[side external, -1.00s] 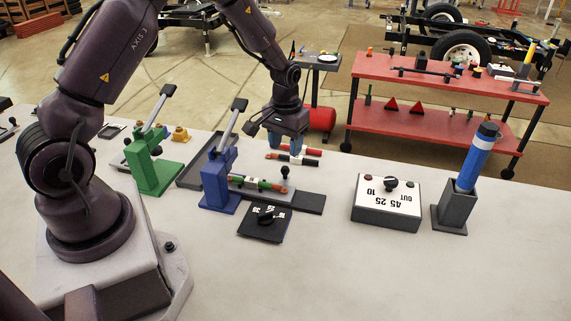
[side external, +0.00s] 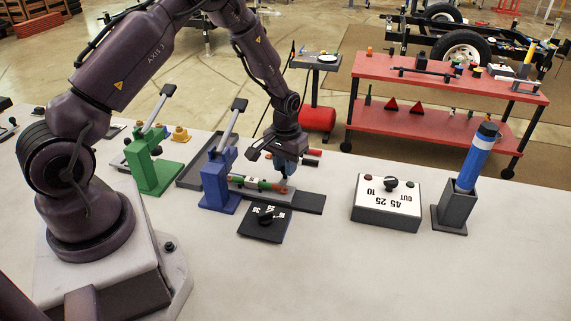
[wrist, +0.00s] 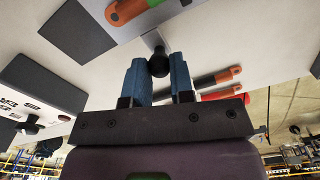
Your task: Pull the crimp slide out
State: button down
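The crimp slide is a grey plate (side external: 262,190) in front of the blue lever press (side external: 217,178), with a green, orange-ended cable piece (side external: 262,184) lying on it. It carries an upright post with a round black knob (wrist: 158,62). My gripper (side external: 286,177) is low over the slide's right end. The fingers hide the knob in the side view.
A black dial plate (side external: 265,221) lies in front of the slide. A white control box (side external: 388,204) and a blue cylinder in a dark holder (side external: 453,216) stand to the right. A green press (side external: 154,168) stands left. Red and black pieces (wrist: 215,87) lie behind. The front table is clear.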

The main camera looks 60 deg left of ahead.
jog(key=w+d, duration=0.5)
jog(key=shift+w+d, duration=0.35)
jog(key=shift+d, duration=0.05)
jog(key=c, duration=1)
grip_release()
jog(key=shift+a+r, duration=0.1)
jog(key=shift+r, duration=0.05)
notch_tip(320, 180, up, 13)
jog(key=shift+f, duration=0.15)
